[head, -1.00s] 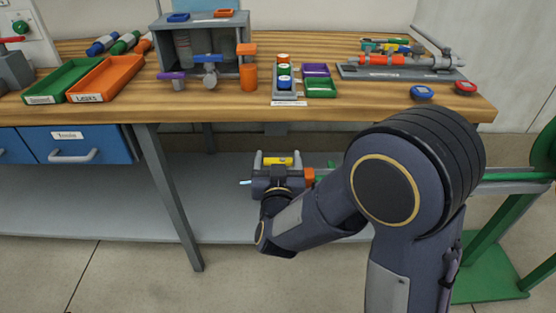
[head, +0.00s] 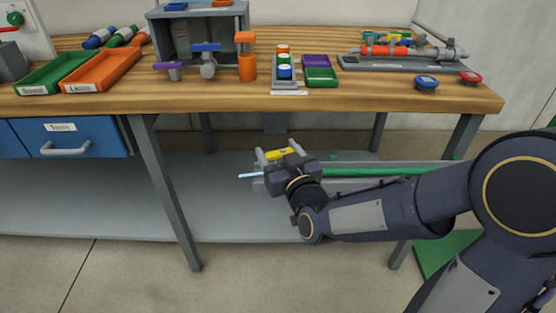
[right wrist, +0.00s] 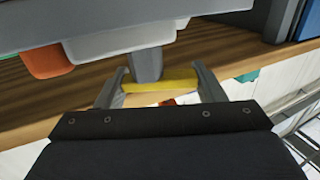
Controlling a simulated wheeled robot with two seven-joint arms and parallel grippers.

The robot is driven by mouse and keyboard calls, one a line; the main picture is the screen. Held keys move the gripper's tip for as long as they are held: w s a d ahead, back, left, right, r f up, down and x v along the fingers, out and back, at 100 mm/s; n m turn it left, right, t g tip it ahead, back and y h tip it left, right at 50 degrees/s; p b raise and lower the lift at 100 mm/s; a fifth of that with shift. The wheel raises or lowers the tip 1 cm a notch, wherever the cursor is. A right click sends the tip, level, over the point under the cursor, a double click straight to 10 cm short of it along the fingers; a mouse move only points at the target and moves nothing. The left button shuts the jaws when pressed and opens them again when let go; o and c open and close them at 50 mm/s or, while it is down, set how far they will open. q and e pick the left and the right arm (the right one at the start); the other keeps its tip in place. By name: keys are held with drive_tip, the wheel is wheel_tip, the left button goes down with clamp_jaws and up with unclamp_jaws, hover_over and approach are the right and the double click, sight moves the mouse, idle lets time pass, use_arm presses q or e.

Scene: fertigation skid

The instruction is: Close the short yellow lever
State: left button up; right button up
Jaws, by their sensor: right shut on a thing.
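The short yellow lever (head: 279,154) shows between the fingers of my right gripper (head: 277,153), in front of the bench and below its top. In the right wrist view the yellow lever (right wrist: 160,86) spans the gap between the two fingers of the right gripper (right wrist: 160,88), which is shut on it. A grey stem (right wrist: 146,64) stands behind the lever and meets a light grey body. My wrist and forearm hide most of the valve in the head view. My left gripper is not in view.
A green pipe (head: 375,171) runs right behind my forearm. A pale blue tip (head: 249,175) sticks out left of my gripper. The wooden bench (head: 200,105) above carries trays, a grey box (head: 180,38) and a pipe assembly (head: 400,52). Floor at lower left is clear.

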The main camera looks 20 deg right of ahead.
drive_tip(key=n+y+b, duration=0.2)
drive_tip(key=y+b, duration=0.1)
drive_tip(key=shift+s+d+f+g, duration=0.1)
drive_tip(key=shift+d+f+g, duration=0.1)
drive_tip(key=shift+f+g, duration=0.15)
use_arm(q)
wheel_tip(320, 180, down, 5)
use_arm(e)
drive_tip(key=y, duration=0.1)
drive_tip(key=n+g+y+b, duration=0.1)
drive_tip(key=shift+r+n+y, duration=0.2)
drive_tip(key=shift+n+y, duration=0.1)
drive_tip(key=shift+r+n+g+y, duration=0.1)
drive_tip(key=shift+n+g+y, duration=0.15)
drive_tip(key=shift+n+y, duration=0.2)
drive_tip(key=shift+s+r+n+g+y+p, duration=0.1)
drive_tip(key=shift+n+g+y+p, duration=0.5)
drive_tip(key=shift+y, duration=0.45)
drive_tip(key=shift+r+n+g+y+p, duration=0.1)
drive_tip(key=shift+n+g+y+p, duration=0.4)
drive_tip(key=shift+n+y+p, duration=0.2)
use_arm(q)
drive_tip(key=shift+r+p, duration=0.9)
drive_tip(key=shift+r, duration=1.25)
use_arm(e)
drive_tip(key=shift+s+n+g+y, duration=0.15)
drive_tip(key=shift+n+g+y, duration=0.8)
drive_tip(key=shift+g+y, duration=0.15)
